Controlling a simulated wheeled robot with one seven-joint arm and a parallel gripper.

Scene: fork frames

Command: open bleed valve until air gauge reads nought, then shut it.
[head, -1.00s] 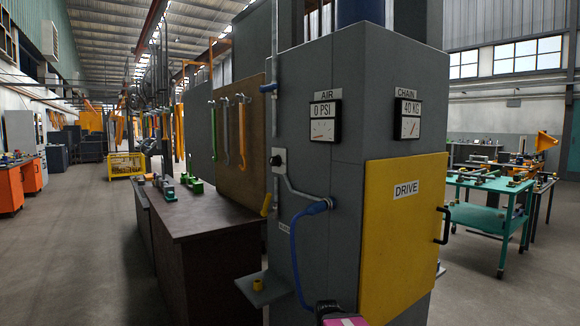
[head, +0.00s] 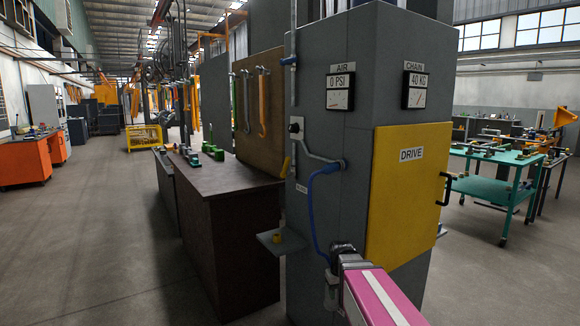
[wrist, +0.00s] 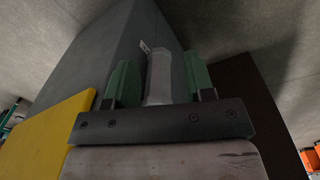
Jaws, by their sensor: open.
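The air gauge (head: 340,92) on the grey cabinet (head: 340,215) reads 0 PSI in the head view. My gripper (head: 331,292) is low in front of the cabinet, well below the lever. In the wrist view my gripper (wrist: 160,80) has its green fingers apart. A pale cylinder shows between them; I cannot tell what it is or whether they touch it.
A blue hose (head: 312,215) hangs down the cabinet front near my gripper. A yellow DRIVE door (head: 405,200) is shut, right of it. The chain gauge (head: 415,92) reads 40 KG. A small shelf (head: 280,242) juts out left, beside a brown bench (head: 235,185).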

